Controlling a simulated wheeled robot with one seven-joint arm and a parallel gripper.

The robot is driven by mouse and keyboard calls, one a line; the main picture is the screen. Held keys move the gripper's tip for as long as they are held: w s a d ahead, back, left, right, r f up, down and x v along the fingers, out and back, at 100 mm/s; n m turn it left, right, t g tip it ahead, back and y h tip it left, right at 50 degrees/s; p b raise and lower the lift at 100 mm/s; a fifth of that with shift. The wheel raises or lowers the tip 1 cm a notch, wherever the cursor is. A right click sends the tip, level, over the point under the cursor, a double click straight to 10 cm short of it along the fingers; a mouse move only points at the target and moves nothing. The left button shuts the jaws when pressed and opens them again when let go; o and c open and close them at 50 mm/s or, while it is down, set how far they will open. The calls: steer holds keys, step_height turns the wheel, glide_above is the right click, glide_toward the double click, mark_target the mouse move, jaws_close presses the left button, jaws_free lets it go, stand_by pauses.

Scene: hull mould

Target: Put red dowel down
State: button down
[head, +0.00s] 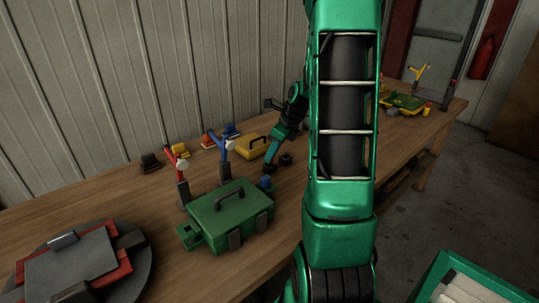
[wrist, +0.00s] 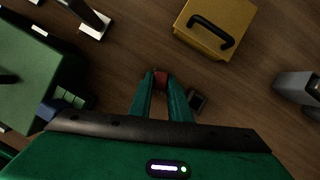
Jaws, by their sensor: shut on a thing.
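The red dowel (wrist: 161,78) shows in the wrist view as a small dark red end at the fingertips. My gripper (wrist: 160,88) is shut on it, with one green finger on each side. In the head view my gripper (head: 270,166) is low over the table, behind the green case. The dowel cannot be made out there. I cannot tell whether the dowel touches the tabletop.
A small dark block (wrist: 198,101) lies just right of my fingers. A yellow case (wrist: 208,38) with a black handle stands beyond them. The green case (head: 230,218) and a blue block (wrist: 65,96) are to the left. Bare wooden tabletop (wrist: 120,65) lies between.

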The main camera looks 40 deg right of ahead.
steer(key=c, duration=1.7)
jaws_free()
steer(key=shift+f, duration=0.1)
steer(key=shift+o, duration=0.2)
steer(key=v, duration=1.2)
steer(key=s+a+n+g, duration=0.2)
steer(key=s+a+n, duration=0.7)
steer(key=s+n, duration=0.2)
steer(key=s+a+f+n+g+h, duration=0.1)
steer(key=s+a+n+g, duration=0.1)
steer(key=s+a+n, duration=0.6)
steer(key=s+n, duration=0.3)
steer(key=n, duration=0.3)
steer(key=shift+s+a+f+n, duration=0.3)
steer(key=shift+s+a+n, duration=0.05)
steer(key=shift+a+n, duration=0.05)
